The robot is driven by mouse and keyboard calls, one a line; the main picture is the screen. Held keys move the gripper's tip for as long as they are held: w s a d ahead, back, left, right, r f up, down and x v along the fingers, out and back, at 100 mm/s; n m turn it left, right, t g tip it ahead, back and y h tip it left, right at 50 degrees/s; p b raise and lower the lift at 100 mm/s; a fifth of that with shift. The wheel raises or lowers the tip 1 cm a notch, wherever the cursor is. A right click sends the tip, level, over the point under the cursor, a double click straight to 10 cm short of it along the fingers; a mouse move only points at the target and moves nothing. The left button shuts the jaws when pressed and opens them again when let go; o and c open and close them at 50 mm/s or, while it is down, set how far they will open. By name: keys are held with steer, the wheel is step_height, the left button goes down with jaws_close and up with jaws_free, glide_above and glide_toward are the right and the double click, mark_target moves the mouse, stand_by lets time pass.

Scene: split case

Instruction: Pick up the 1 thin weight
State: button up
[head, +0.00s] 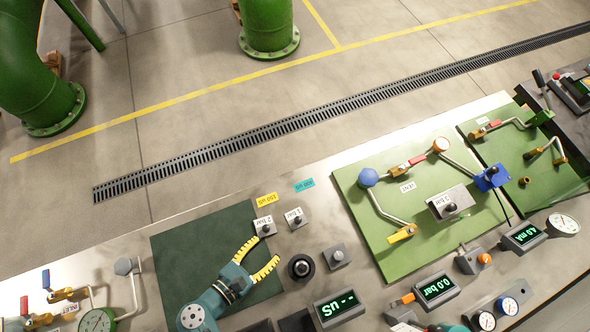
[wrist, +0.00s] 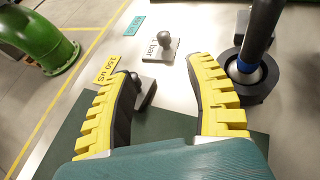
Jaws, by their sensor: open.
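The thin weight marked 1 bar (head: 296,218) is a flat grey plate with a round knob, lying on the bench top. In the wrist view it (wrist: 160,50) lies ahead of my fingertips, its knob upright. A similar weight marked 2 bar (head: 264,227) stands to its left, by the edge of the dark green mat; in the wrist view it (wrist: 147,91) is partly hidden behind my left finger. My gripper (head: 262,252) is open, with two yellow-padded fingers. In the wrist view the gripper (wrist: 163,67) has nothing held between its fingers.
A round black holder (head: 302,268) stands right of my gripper; a dark post rises from it (wrist: 250,76) close to my right finger. A grey block with a knob (head: 337,257) stands farther right. The dark green mat (head: 195,248) is bare at left.

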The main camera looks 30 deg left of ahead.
mark_target(296, 221)
steer(key=x, duration=1.4)
steer(key=shift+w+d+f, duration=0.1)
steer(key=shift+w+d, duration=0.2)
steer(key=shift+d, duration=0.1)
steer(key=shift+s, duration=0.1)
jaws_close()
